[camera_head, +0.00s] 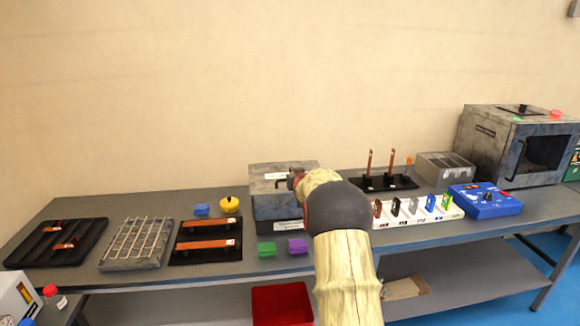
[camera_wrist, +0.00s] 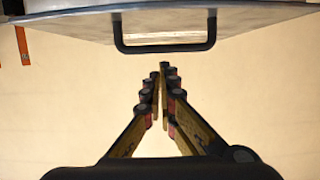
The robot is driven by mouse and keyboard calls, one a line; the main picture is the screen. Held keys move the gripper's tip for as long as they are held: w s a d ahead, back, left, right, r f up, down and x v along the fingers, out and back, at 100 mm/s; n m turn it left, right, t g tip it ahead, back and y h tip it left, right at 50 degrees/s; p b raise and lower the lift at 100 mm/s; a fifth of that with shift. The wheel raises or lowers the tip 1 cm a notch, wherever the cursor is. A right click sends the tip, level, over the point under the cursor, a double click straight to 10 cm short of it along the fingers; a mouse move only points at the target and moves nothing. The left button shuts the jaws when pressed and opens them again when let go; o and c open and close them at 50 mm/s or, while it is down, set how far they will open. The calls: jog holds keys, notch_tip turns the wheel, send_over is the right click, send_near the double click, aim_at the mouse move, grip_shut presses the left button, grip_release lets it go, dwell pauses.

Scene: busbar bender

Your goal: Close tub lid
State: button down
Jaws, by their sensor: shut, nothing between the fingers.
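The tub (camera_head: 277,208) is a grey metal box with white labels, standing on the bench in the middle of the head view. Its grey lid (camera_head: 265,185) shows on top; how far it is tilted I cannot tell. In the wrist view the lid's grey surface (camera_wrist: 250,20) runs along the top edge, with a black loop handle (camera_wrist: 165,49) sticking out from it. My gripper (camera_wrist: 164,68) is shut and empty, its fingertips close to the handle's crossbar with a visible gap in the picture. In the head view my arm hides part of the tub's right side.
Left of the tub are black trays with copper bars (camera_head: 205,244), a wire rack (camera_head: 138,240) and a yellow round object (camera_head: 230,204). Green (camera_head: 266,249) and purple (camera_head: 297,246) blocks lie in front. A bar stand (camera_head: 383,182) and a clip row (camera_head: 420,210) are right.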

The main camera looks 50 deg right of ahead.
jog(key=shift+s+a+f+b, duration=0.15)
jog(key=shift+f+b, duration=0.15)
jog(key=shift+f, duration=0.45)
jog(key=shift+s+f+b, duration=0.1)
jog(key=shift+f+b, duration=0.2)
jog(key=shift+f, duration=0.5)
jog(key=shift+s+a+f+b, duration=0.15)
jog(key=shift+f+b, duration=0.15)
jog(key=shift+f, duration=0.45)
